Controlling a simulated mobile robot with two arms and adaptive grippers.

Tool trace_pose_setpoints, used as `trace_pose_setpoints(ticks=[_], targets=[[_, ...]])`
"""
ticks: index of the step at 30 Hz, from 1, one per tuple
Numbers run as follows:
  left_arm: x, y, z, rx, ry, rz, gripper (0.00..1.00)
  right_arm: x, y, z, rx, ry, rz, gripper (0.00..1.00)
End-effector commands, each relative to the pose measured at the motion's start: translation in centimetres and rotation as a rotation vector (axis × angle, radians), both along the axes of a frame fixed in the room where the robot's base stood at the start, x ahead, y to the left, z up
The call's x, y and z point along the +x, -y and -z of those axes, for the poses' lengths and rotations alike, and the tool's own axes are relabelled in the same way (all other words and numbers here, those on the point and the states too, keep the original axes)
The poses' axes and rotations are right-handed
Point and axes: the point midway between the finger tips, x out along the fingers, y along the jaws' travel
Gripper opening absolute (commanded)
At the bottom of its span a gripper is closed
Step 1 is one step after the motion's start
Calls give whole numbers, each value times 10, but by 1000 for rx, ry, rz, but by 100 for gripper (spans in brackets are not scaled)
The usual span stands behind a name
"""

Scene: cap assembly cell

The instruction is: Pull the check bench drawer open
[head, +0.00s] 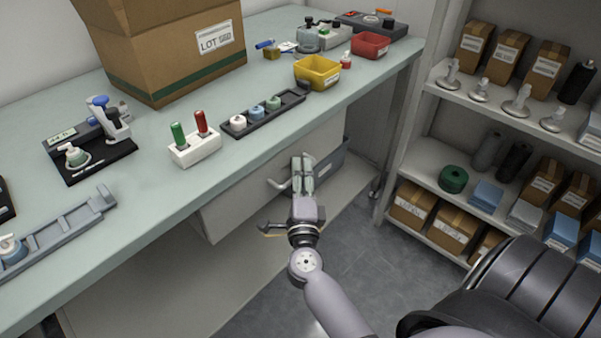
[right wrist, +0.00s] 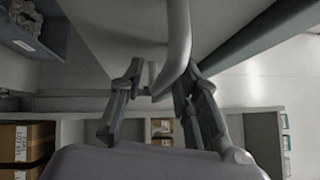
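The check bench (head: 150,218) has a pale drawer (head: 240,197) under its top. The drawer front looks in line with the bench, with no clear gap showing. Its curved bar handle (head: 279,184) stands out from the front, partly hidden by my right gripper (head: 302,163). In the right wrist view, the handle (right wrist: 180,45) runs down between the two fingers of my right gripper (right wrist: 160,90). The fingers are apart, one on each side of the bar, and I cannot tell whether either touches it. My left gripper is not in view.
The bench top holds a cardboard box (head: 175,55), a white block with green and red pegs (head: 195,148), a black tray (head: 264,114) and a yellow bin (head: 317,72). Stocked shelves (head: 470,107) stand at right. Grey floor (head: 345,232) lies clear between.

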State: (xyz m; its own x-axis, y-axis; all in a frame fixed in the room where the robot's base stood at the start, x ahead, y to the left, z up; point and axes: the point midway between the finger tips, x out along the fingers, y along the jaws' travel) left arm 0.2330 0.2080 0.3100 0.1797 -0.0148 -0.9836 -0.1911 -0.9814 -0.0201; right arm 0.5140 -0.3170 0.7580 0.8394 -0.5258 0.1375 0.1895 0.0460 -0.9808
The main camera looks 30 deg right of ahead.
Motion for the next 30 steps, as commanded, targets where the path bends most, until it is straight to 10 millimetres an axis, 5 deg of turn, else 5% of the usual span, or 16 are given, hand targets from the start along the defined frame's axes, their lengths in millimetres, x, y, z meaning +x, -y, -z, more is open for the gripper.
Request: trace_pose_setpoints(ticks=[5, 18, 30], targets=[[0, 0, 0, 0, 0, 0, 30, 0, 0, 0, -1, -1, 0, 30], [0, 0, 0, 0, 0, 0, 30, 0, 0, 0, -1, -1, 0, 0], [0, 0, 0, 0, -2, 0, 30, -1, 0, 1, 1, -1, 0, 0]])
